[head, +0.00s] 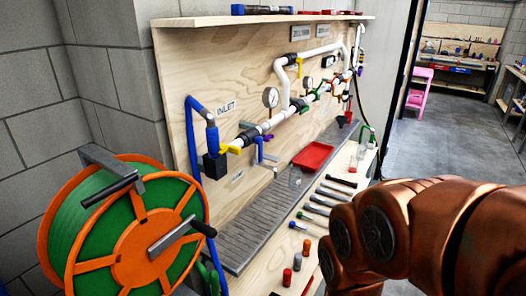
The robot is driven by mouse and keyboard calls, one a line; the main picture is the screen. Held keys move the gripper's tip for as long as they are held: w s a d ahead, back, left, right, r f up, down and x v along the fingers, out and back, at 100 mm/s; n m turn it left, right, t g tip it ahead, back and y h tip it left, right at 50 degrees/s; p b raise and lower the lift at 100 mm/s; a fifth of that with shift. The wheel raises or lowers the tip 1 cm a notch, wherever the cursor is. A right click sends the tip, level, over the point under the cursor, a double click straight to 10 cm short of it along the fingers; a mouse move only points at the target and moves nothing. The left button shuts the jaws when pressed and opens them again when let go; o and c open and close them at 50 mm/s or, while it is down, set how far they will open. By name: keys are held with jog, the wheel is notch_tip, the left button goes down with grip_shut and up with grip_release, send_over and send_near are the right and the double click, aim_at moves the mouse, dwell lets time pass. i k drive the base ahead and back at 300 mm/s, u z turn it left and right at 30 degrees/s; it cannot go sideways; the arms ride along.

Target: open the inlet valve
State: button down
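The plywood panel carries a pipe run with an "INLET" label (226,108) at its left end. A blue pipe (212,140) comes down there to a black block (214,166). Beside the block, a yellow handle (236,147) sits at the left end of the white and black horizontal pipe (270,123); it looks like the inlet valve's handle. Whether that valve is open or shut is too small to tell. Copper-coloured links of my arm fill the lower right. My gripper is not in view.
A hose reel (135,235) with green hose stands at the front left, close to the inlet end. A grey slatted tray (240,228) and a bench with several tools and a red tray (313,157) lie below the pipes. Open floor (455,135) is at the right.

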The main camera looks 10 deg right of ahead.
aim_at(259, 140)
jog(key=u, duration=2.85)
jog(key=k, duration=0.7)
jog(key=z, duration=1.3)
